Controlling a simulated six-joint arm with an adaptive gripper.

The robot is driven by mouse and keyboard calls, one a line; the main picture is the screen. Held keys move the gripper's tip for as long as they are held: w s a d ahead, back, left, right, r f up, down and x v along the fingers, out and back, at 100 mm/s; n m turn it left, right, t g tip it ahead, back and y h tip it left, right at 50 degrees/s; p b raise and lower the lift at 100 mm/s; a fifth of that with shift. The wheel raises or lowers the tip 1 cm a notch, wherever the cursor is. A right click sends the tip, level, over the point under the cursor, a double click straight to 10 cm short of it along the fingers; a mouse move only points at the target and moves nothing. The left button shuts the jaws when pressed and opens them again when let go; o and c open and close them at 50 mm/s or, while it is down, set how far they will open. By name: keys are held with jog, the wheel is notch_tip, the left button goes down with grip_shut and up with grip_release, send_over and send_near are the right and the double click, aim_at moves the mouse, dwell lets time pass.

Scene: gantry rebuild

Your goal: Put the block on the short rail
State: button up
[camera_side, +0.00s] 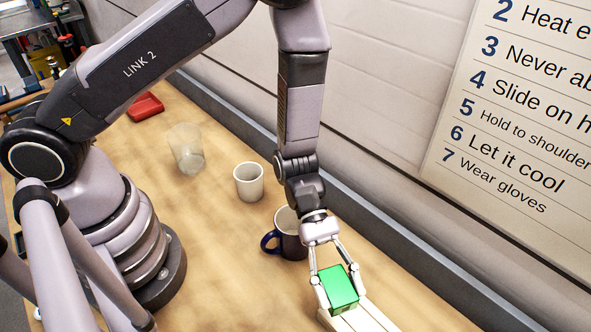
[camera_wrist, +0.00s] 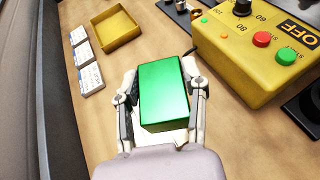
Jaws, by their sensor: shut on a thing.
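The green block (camera_side: 340,288) is between the two fingers of my gripper (camera_side: 337,279), which is shut on it. In the wrist view the block (camera_wrist: 165,92) fills the space between the fingers of my gripper (camera_wrist: 164,88). A pale cream rail-like piece (camera_side: 369,318) lies just below the block at the bottom edge of the side view, partly cut off and partly hidden. I cannot tell whether the block touches it, or whether it is the short rail. In the wrist view a pale strip (camera_wrist: 172,137) shows under the block.
A dark blue mug (camera_side: 291,243) stands close behind my gripper. A white cup (camera_side: 248,182), a clear glass (camera_side: 187,148) and a red tray (camera_side: 145,107) stand farther back. The wrist view shows a yellow control box (camera_wrist: 240,50), a yellow tray (camera_wrist: 105,35) and white cards (camera_wrist: 88,54).

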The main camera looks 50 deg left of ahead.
send_over(367, 331)
jog(key=f, duration=0.5)
jog(key=shift+s+a+f, duration=0.15)
jog(key=shift+a+f, duration=0.05)
jog(key=shift+f, duration=0.2)
jog(key=shift+d+f, duration=0.15)
jog(key=shift+f, duration=0.8)
jog(key=shift+d+f, duration=0.1)
jog(key=shift+f, duration=0.8)
jog(key=shift+f, duration=0.1)
jog(key=o, duration=1.2)
